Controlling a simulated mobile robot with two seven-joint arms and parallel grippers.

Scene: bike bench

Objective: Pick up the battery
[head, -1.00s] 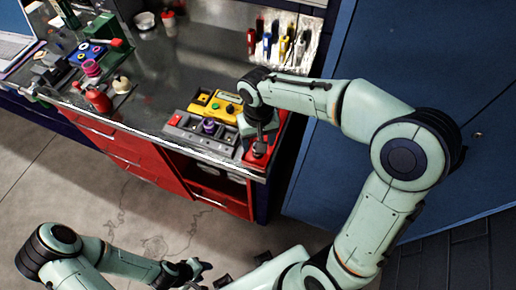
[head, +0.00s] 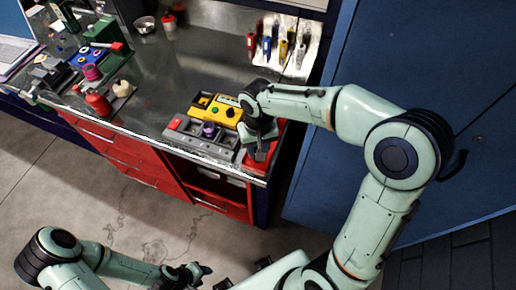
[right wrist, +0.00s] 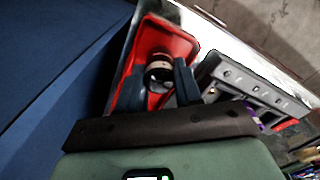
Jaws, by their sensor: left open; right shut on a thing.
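My right gripper (head: 262,150) reaches down over a red tray (head: 284,150) at the bench's front right corner. In the right wrist view its two dark fingers (right wrist: 171,82) are shut on a short round thing with dark and pale bands, which seems to be the battery (right wrist: 158,72). It is inside the outline of the red tray (right wrist: 133,88); whether it touches the tray floor I cannot tell. In the head view the battery is hidden by the gripper. My left gripper (head: 192,274) is open and empty, low in front of the bench.
A grey compartment tray (head: 205,148) with a purple round part (head: 209,130) lies just left of the red tray. A yellow box (head: 222,112) is behind it. A tool rack (head: 290,45) stands at the back. Blue cabinet (head: 390,60) closes off the right side.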

